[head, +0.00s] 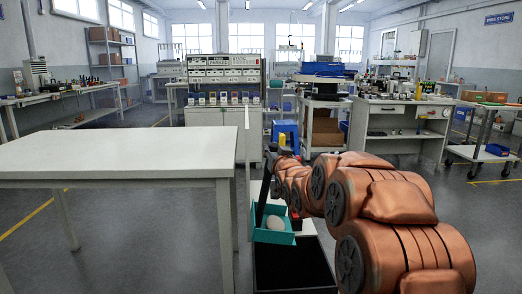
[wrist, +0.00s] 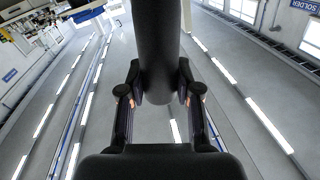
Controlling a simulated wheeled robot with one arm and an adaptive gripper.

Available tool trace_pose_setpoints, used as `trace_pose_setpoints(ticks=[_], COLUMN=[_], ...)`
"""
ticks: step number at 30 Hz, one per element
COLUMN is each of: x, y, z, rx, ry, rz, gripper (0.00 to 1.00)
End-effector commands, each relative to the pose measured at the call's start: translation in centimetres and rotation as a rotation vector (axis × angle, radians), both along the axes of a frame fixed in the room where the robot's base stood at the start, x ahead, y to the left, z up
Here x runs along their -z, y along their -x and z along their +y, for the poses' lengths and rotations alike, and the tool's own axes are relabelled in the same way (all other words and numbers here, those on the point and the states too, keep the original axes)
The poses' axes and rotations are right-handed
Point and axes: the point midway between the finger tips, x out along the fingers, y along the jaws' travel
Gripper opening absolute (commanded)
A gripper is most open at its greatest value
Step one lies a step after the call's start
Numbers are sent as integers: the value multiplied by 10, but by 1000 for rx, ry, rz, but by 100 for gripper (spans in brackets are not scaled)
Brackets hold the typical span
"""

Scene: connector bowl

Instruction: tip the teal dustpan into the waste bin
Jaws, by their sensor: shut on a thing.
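The teal dustpan (head: 289,238) hangs from my gripper in the head view, with a pale rounded object (head: 275,223) lying in its pan. Its dark handle (wrist: 158,45) fills the space between the fingers in the wrist view. My gripper (wrist: 158,97) is shut on this handle; in the head view its dark fingers (head: 269,165) are small and partly hidden by my arm. The waste bin (head: 296,270) is a black open box at the bottom of the head view. The pan appears over the bin's far part; the exact height gap cannot be told.
A white table (head: 120,160) stands at the left, its right edge close to the dustpan. A pale surface (head: 305,228) shows behind the bin. Benches and a grey-topped cabinet (head: 400,125) stand farther back. Grey floor is open between them.

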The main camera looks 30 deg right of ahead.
Motion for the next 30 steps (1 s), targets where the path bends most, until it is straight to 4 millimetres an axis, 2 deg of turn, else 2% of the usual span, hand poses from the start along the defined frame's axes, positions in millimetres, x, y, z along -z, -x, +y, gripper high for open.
trace_pose_setpoints(ticks=[30], x=[20], y=[37], z=[-88], rx=[1], ry=[-293], rz=[-128], gripper=[0])
